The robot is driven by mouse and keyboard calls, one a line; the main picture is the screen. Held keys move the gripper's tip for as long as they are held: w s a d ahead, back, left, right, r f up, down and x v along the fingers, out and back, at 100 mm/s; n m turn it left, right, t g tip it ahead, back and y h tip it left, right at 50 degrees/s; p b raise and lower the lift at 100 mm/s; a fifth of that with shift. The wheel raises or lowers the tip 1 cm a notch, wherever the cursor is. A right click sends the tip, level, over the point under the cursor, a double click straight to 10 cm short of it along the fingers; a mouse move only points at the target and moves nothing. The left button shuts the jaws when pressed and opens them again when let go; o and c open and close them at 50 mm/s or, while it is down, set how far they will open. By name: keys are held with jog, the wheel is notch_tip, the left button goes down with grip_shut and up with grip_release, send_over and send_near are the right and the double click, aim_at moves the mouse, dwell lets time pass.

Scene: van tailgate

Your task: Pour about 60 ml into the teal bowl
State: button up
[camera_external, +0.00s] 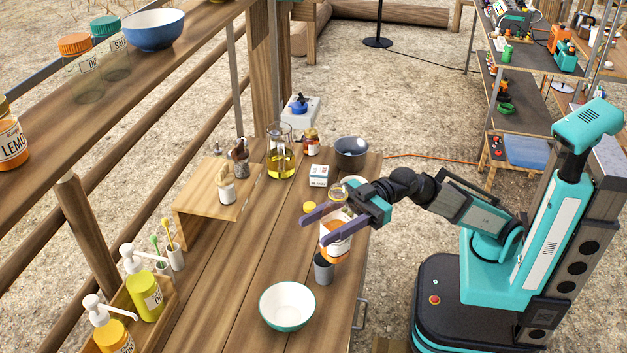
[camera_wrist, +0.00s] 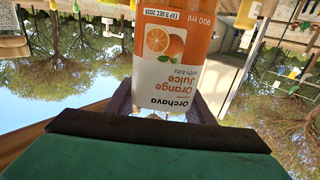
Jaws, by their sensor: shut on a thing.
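My gripper (camera_external: 313,227) is shut on an orange juice bottle (camera_external: 337,243), with one dark finger on each side of it. The bottle looks close to upright above the table. In the wrist view the bottle's orange and white label (camera_wrist: 170,70) fills the middle, upside down in the picture, and reads 900 ml. The teal bowl (camera_external: 287,305), pale inside, stands at the table's near end, below and left of the bottle. It looks empty and apart from the bottle. The bowl is not visible in the wrist view.
A grey cup (camera_external: 323,268) stands just under the bottle, close to the bowl. A white box (camera_external: 319,176), a flask of yellow liquid (camera_external: 280,160) and a dark bowl (camera_external: 351,152) stand farther back. Pump bottles (camera_external: 143,290) stand at the left. Bare table lies left of the bowl.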

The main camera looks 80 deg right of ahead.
jog(key=shift+s+a+r+n+g+y+b, duration=1.05)
jog(key=shift+s+a+r+n+g+y, duration=0.9)
jog(key=shift+a+r+n+g, duration=1.9)
notch_tip(320, 180, down, 22)
jog(key=d+m+g, duration=0.1)
jog(key=shift+w+d+r, duration=0.15)
jog(key=shift+r, duration=0.1)
jog(key=shift+r+m+p, duration=0.25)
jog(key=shift+m+p, duration=0.1)
jog(key=shift+p, duration=0.25)
